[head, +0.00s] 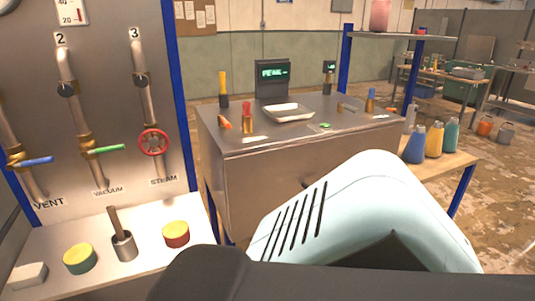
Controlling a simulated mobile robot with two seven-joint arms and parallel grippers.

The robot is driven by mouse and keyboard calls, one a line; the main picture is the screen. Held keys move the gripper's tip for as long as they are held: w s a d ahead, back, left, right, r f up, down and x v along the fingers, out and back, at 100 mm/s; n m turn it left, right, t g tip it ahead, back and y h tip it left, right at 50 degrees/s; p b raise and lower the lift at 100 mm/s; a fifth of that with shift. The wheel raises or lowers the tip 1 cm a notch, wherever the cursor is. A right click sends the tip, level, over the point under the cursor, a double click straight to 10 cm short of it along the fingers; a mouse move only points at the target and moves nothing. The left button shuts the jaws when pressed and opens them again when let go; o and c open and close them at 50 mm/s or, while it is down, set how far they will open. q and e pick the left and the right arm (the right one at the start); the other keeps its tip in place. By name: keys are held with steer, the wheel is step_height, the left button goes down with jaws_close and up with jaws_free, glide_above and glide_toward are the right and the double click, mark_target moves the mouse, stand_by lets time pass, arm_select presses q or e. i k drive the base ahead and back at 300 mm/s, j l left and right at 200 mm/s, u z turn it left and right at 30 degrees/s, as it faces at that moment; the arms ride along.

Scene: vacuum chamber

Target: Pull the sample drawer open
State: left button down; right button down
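A metal cabinet (255,190) with a flat worktop stands in the middle of the head view. Its front face is plain and brownish grey, and the left part of it shows. A small dark part, perhaps a handle (307,183), shows on the front just above a pale blue part of my own body. That part hides the lower right of the front, so I cannot make out the drawer's outline or how far it is open. Neither of my grippers is in view.
On the worktop are a shallow tray (288,112), a dark display (272,78) and several small tools. A valve panel (110,130) stands at left above a ledge (150,257) with sponges and a cup. Bottles (434,139) stand on a shelf at right.

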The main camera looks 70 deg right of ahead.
mark_target(257, 183)
steer(key=z, duration=2.8)
